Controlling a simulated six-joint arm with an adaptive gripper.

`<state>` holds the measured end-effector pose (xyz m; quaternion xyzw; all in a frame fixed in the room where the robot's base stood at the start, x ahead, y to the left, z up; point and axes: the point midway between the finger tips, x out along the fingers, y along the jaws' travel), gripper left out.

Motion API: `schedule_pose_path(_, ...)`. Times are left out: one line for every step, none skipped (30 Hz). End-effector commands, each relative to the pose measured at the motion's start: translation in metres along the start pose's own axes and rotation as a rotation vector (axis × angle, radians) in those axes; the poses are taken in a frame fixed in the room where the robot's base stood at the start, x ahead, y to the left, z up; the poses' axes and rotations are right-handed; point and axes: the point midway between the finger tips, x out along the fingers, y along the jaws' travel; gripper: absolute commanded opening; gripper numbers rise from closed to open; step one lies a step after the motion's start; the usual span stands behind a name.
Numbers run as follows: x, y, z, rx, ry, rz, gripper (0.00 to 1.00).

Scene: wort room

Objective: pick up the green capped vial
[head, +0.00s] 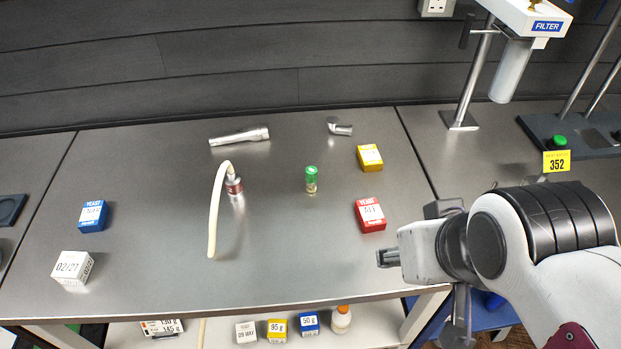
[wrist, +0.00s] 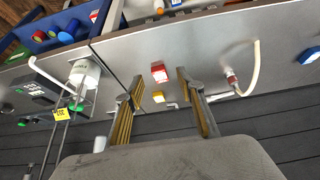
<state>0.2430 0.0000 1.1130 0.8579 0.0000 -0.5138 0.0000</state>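The green capped vial (head: 312,180) is a small clear vial with pale contents, upright on the middle of the grey bench in the head view. I cannot make it out in the wrist view, where a finger may hide it. My gripper (head: 388,258) is at the bench's right front, to the right of and nearer than the vial, well apart from it. In the wrist view my gripper (wrist: 160,77) has its two fingers spread with nothing between them.
A red box (head: 370,215) and yellow box (head: 369,158) stand right of the vial. A metal fitting with a pale hose (head: 216,210) stands left. A metal tube (head: 240,137) and an elbow (head: 340,127) lie behind. Blue (head: 93,216) and white (head: 73,267) boxes are far left. The front middle is clear.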

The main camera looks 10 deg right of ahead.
Motion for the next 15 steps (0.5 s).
schedule_pose_path(0.000, 0.000, 0.000, 0.000, 0.000, 0.000, 0.38)
schedule_pose_path(0.000, 0.000, 0.000, 0.000, 0.000, 0.000, 0.38)
schedule_pose_path(0.000, 0.000, 0.000, 0.000, 0.000, 0.000, 0.38)
schedule_pose_path(0.000, 0.000, 0.000, 0.000, 0.000, 0.000, 0.38)
schedule_pose_path(0.000, 0.000, 0.000, 0.000, 0.000, 0.000, 0.38)
schedule_pose_path(0.000, 0.000, 0.000, 0.000, 0.000, 0.000, 0.38)
schedule_pose_path(0.000, 0.000, 0.000, 0.000, 0.000, 0.000, 0.38)
schedule_pose_path(0.000, 0.000, 0.000, 0.000, 0.000, 0.000, 0.38)
schedule_pose_path(0.000, 0.000, -0.001, 0.000, 0.001, 0.001, 0.38)
schedule_pose_path(0.001, 0.001, -0.001, 0.000, 0.002, 0.002, 0.38)
schedule_pose_path(0.001, 0.001, -0.002, 0.000, 0.003, 0.004, 0.38)
schedule_pose_path(0.002, 0.002, -0.004, -0.001, 0.005, 0.007, 0.38)
schedule_pose_path(0.004, 0.003, -0.005, -0.001, 0.009, 0.011, 0.38)
schedule_pose_path(0.005, 0.005, -0.008, -0.002, 0.012, 0.015, 0.38)
schedule_pose_path(0.008, 0.007, -0.011, -0.003, 0.017, 0.022, 0.38)
